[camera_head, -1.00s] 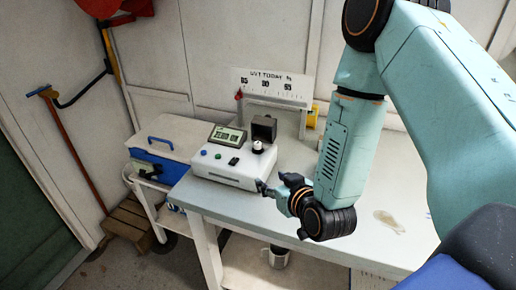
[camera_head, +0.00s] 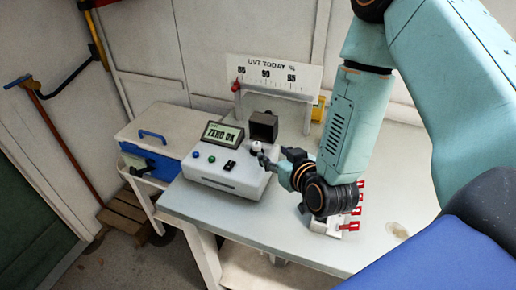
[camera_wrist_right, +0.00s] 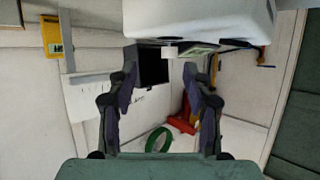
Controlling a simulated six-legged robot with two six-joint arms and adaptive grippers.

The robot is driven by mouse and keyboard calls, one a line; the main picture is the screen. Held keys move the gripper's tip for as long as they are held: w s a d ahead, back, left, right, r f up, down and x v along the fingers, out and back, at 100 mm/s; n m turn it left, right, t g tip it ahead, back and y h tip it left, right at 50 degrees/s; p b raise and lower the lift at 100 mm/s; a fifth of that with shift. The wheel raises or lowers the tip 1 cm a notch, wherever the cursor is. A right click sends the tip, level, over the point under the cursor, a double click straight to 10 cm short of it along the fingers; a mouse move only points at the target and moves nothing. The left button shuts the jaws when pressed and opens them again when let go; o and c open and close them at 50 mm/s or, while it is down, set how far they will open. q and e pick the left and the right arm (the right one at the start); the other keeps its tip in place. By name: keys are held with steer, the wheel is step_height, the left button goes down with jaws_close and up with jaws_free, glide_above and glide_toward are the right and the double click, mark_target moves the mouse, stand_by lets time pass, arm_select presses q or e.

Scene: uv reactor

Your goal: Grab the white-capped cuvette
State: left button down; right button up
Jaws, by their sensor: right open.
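The white-capped cuvette (camera_head: 255,146) stands in the top of the white instrument (camera_head: 225,175), in front of its raised dark lid; only its white cap shows. In the wrist view the white cap (camera_wrist_right: 169,51) lies ahead, between the lines of the two fingers. My right gripper (camera_head: 268,160) is open and empty, just right of the cap at the instrument's right edge. The fingers look apart from the cap, though the exact gap is hard to judge. It also shows in the wrist view (camera_wrist_right: 160,78). My left gripper is not in view.
The instrument's screen (camera_head: 222,134) reads "ZERO OK". A white rack (camera_head: 326,226) with several red-capped pieces stands partly behind my right wrist. A scale board (camera_head: 270,75) stands behind the instrument. The bench front (camera_head: 250,220) is clear.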

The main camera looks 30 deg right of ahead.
mark_target(258, 148)
steer(key=shift+w+a+f, duration=0.15)
steer(key=shift+w+a, duration=0.2)
steer(key=shift+w, duration=0.2)
steer(key=shift+w+a+f, duration=0.1)
steer(key=shift+w+a, duration=0.2)
steer(key=shift+w, duration=0.25)
steer(key=x, duration=0.5)
steer(key=shift+w+d+f+p, duration=0.15)
steer(key=shift+p, duration=0.15)
steer(key=shift+a+r, duration=0.25)
steer(key=shift+a, duration=0.15)
steer(key=shift+s, duration=0.25)
steer(key=shift+c, duration=0.7)
steer(key=shift+w+d+f, duration=0.2)
steer(key=shift+w+d, duration=0.05)
steer(key=shift+d, duration=0.1)
steer(key=c, duration=0.5)
steer(key=shift+s+a, duration=0.15)
steer(key=shift+a, duration=0.05)
jaws_close()
